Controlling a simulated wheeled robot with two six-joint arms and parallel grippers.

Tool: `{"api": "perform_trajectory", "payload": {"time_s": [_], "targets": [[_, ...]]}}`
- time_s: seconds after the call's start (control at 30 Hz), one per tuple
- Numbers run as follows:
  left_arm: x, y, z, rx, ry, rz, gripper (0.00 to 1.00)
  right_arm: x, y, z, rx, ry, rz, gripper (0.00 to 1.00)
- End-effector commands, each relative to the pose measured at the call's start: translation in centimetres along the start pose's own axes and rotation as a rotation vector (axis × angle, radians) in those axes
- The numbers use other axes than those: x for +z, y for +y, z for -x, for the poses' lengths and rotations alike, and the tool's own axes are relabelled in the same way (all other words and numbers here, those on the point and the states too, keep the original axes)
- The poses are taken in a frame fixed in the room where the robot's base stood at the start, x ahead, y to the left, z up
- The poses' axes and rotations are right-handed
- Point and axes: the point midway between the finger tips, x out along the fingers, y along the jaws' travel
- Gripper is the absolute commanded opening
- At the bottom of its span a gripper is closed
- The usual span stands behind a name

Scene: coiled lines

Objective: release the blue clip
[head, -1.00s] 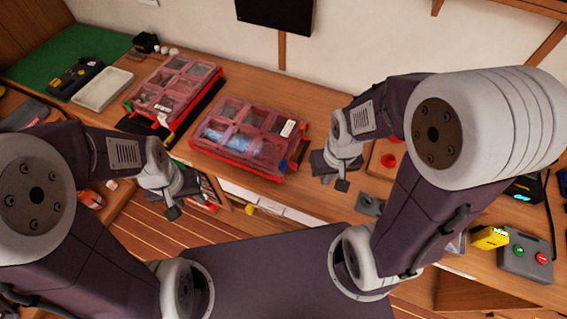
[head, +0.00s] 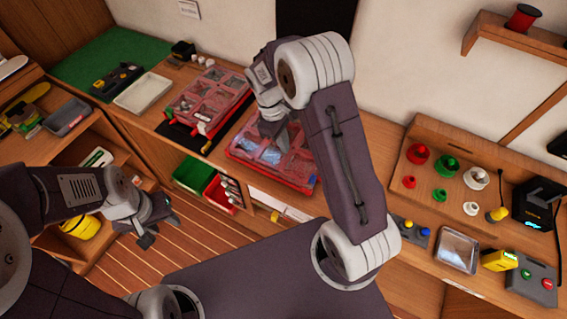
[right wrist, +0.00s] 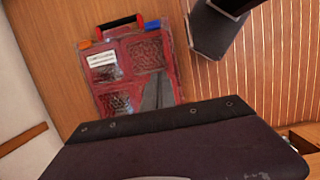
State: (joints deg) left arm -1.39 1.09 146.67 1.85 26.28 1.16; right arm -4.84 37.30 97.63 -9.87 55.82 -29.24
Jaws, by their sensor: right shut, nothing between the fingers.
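The red case with a clear lid (head: 298,168) lies on the bench in the head view. In the right wrist view the case (right wrist: 109,92) shows its handle, a white label, an orange clip (right wrist: 152,25) and the blue clip (right wrist: 86,43) at one corner beside the handle. My left gripper (head: 147,240) looks shut and empty over the floor, away from the case.
A second red case (head: 208,98) lies to the left. A board with coloured knobs (head: 445,165), a metal tray (head: 457,250) and a control box (head: 530,282) stand to the right. Green and red bins (head: 192,172) sit below the bench edge.

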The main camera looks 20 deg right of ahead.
Motion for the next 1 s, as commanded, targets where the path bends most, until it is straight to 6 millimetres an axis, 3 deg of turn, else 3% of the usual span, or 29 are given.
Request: {"api": "perform_trajectory", "payload": {"time_s": [0.07,0.47,0.57,0.93,1.0], "targets": [[-0.1,0.0,0.7,0.000,0.000,0.000,0.40,0.3,-0.4,-0.1,-0.013,-0.020,0.006,0.00],[-0.1,0.0,0.7,0.000,0.000,0.000,0.40,0.3,-0.5,-0.8,-0.013,-0.019,0.004,0.00],[-0.1,0.0,1.0,0.000,0.000,0.000,0.40,0.4,-0.5,-2.1,-0.014,-0.021,0.004,0.00],[-0.3,0.1,2.7,0.000,0.000,0.000,0.40,0.6,-0.6,-10.1,-0.015,-0.021,0.004,0.00],[-0.4,0.1,3.6,0.000,0.000,0.000,0.40,1.7,-0.6,-10.1,-0.014,-0.019,0.002,0.00]]}}
